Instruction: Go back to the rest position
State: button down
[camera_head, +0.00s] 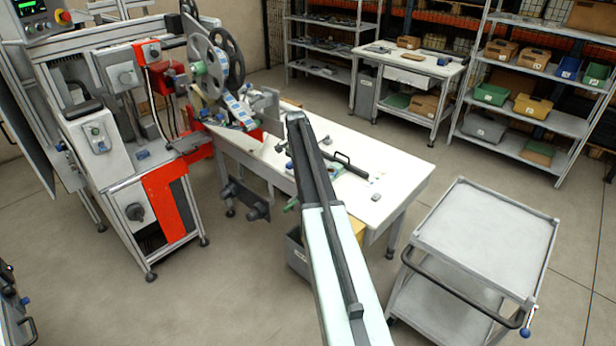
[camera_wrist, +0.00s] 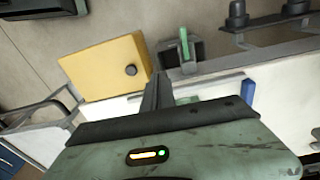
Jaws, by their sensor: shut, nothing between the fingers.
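My arm (camera_head: 325,230) reaches up from the bottom centre of the head view, in front of the white worktable (camera_head: 400,185). My gripper is not clearly seen there; the arm seems to hide it. In the wrist view my gripper (camera_wrist: 157,78) shows as dark fingers close together, with nothing held. Beyond them are a yellow box (camera_wrist: 103,68) with a dark knob and a green lever (camera_wrist: 184,42) on a grey bracket. The fingers appear between these two in the picture; I cannot tell the distance.
A reel machine (camera_head: 170,205) with dark reels (camera_head: 228,55) stands on the left. A grey cart (camera_head: 485,230) stands at the right, close to the table. A black handled tool (camera_head: 345,165) lies on the table. Shelves (camera_head: 540,120) line the back. Floor between cart and shelves is clear.

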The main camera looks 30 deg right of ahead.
jog(key=shift+w+a+r, duration=0.2)
jog(key=shift+w+r, duration=0.3)
jog(key=shift+r, duration=0.15)
